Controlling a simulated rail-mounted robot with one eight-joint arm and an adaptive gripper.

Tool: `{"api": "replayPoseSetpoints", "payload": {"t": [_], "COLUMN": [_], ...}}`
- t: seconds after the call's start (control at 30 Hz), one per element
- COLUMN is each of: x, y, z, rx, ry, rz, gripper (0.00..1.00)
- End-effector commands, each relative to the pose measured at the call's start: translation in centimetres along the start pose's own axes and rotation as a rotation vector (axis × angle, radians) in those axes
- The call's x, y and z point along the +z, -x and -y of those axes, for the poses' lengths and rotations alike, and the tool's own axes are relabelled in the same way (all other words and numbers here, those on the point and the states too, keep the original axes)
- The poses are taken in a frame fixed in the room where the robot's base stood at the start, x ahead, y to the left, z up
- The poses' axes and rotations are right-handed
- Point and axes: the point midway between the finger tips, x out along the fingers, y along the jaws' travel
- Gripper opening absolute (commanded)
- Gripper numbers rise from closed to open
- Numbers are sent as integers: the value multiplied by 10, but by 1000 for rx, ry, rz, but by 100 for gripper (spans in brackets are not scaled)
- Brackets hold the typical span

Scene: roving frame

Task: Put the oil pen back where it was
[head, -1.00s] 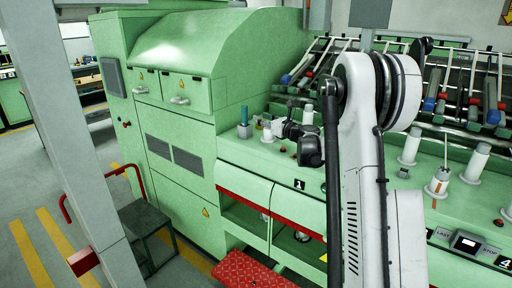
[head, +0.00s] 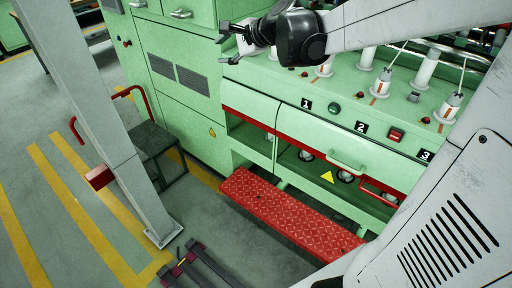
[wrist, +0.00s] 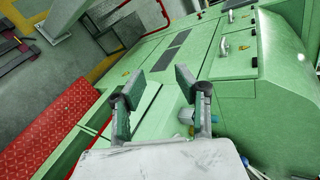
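My gripper (head: 226,44) is open in the head view, above the left end of the green machine's ledge. It also shows in the wrist view (wrist: 158,82), with its two fingers wide apart and nothing between them. No pen can be clearly made out. A small blue piece (wrist: 192,131) shows beside the right finger in the wrist view, partly hidden by the gripper; I cannot tell whether it is the oil pen.
The green machine (head: 180,105) fills the back. A red tread step (head: 285,215) lies before it. A grey post (head: 85,110) and a dark stool (head: 155,140) stand at left. White spindles (head: 425,68) line the ledge at right.

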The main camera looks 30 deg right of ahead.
Motion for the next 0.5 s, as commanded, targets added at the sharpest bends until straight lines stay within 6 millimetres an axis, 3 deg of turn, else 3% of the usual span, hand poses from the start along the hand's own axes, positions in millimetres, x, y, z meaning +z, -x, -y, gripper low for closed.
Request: {"api": "replayPoseSetpoints", "payload": {"t": [0.03, 0.2, 0.5], "x": [16, 54, 95], "y": [11, 45, 107], "z": [-13, -58, -146], "rx": [31, 141, 335], "ry": [80, 374, 897], "rz": [-5, -24, -29], "gripper": [32, 32, 32]}}
